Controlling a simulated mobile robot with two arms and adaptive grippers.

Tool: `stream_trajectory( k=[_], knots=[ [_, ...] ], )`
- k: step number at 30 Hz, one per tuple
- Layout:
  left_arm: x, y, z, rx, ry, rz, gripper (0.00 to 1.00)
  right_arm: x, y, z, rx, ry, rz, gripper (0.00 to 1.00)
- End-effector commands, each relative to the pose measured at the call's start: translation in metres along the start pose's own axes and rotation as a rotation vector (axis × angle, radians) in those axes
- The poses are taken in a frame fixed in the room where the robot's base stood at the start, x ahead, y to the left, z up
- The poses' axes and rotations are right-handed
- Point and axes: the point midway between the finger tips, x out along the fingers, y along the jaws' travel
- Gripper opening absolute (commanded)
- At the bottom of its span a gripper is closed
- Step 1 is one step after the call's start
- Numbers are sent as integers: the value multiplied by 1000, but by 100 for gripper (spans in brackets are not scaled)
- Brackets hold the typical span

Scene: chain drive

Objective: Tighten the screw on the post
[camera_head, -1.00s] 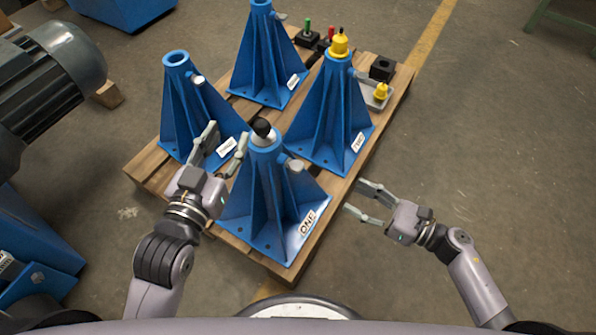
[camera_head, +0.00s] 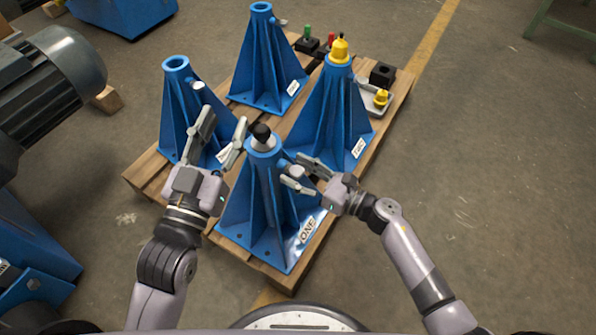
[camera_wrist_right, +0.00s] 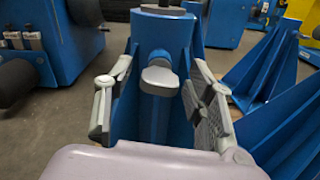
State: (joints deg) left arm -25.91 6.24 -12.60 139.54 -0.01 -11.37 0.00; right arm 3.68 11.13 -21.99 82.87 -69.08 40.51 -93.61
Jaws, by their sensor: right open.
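The nearest blue post (camera_head: 270,200), labelled ONE, stands upright on the pallet with a grey plug with a black knob (camera_head: 262,133) in its top. Its grey screw (camera_head: 294,172) sticks out of the upper right side. The screw's flat head (camera_wrist_right: 160,78) also shows in the right wrist view, between my right fingers. My right gripper (camera_head: 291,174) is open around the screw head, with a gap on both sides in the wrist view. My left gripper (camera_head: 223,131) is open and empty, just left of the post's top.
Post TWO (camera_head: 335,120) with a yellow plug (camera_head: 339,50) stands behind to the right. Two other blue posts (camera_head: 262,60) stand further back and left. The wooden pallet (camera_head: 225,240) carries them, with small coloured parts at its back right.

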Motion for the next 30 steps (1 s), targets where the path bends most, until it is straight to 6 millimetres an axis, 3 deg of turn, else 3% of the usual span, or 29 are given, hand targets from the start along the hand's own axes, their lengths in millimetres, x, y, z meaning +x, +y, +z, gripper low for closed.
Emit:
stream_trajectory(
  k=[8, 30],
  knots=[
    [0, 0, -1, 0, 3, 0, 40, 2, 0, 0, 0, 0, 0, 50],
    [0, 0, 0, 0, 2, 0, 40, 1, 0, 0, 0, 0, 0, 1]
  ],
)
